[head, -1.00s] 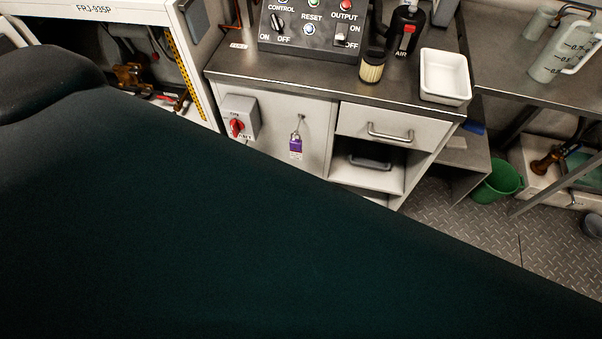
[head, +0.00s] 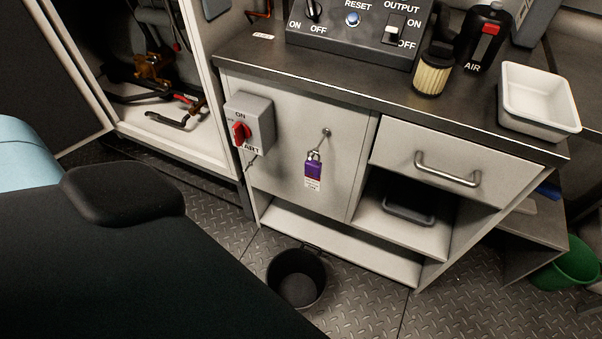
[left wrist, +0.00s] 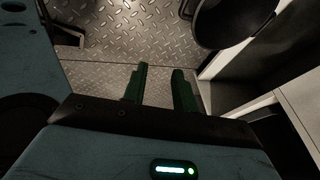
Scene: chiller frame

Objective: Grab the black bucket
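The black bucket (head: 297,279) stands upright on the metal floor in front of the white cabinet, its open top showing. The bucket also shows in the left wrist view (left wrist: 232,20), at the top right edge and partly cut off. My left gripper (left wrist: 159,69) has two green fingers with floor visible between them. It is open and empty, with the bucket beyond and to the right of the fingertips. My right gripper is in neither view.
A green bucket (head: 572,265) stands at the far right. Diamond-plate floor (head: 365,312) is free right of the black bucket.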

